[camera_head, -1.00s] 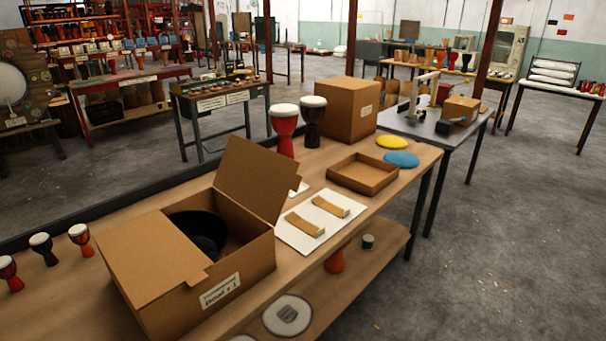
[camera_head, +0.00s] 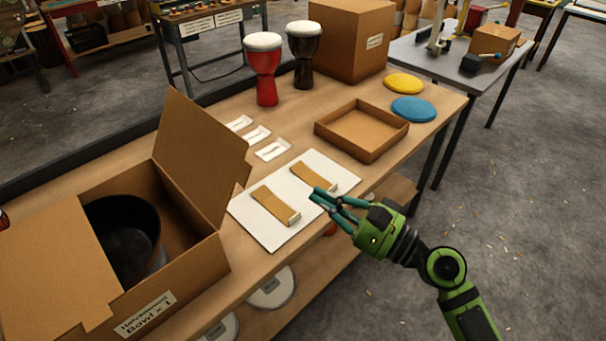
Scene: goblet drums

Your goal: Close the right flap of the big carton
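The big carton (camera_head: 192,262) stands on the near left of the workbench, with a label on its front reading Bowl x 1. A black bowl (camera_head: 108,218) sits inside it. Its right flap (camera_head: 203,155) stands up, leaning outward to the right. Its left flap (camera_head: 50,270) lies flat over the left part of the opening and leaves the bowl partly uncovered. My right gripper (camera_head: 322,199) is over the front edge of the white board, right of the carton and well apart from the flap. Its fingers look parted and nothing shows between them. My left gripper is not in view.
The white board (camera_head: 262,230) with two tan strips (camera_head: 275,206) lies right of the carton. Behind are small white cards (camera_head: 257,135), a shallow tray (camera_head: 352,150), red (camera_head: 265,85) and dark (camera_head: 304,70) drums, a closed box (camera_head: 345,45) and yellow and blue discs (camera_head: 413,108).

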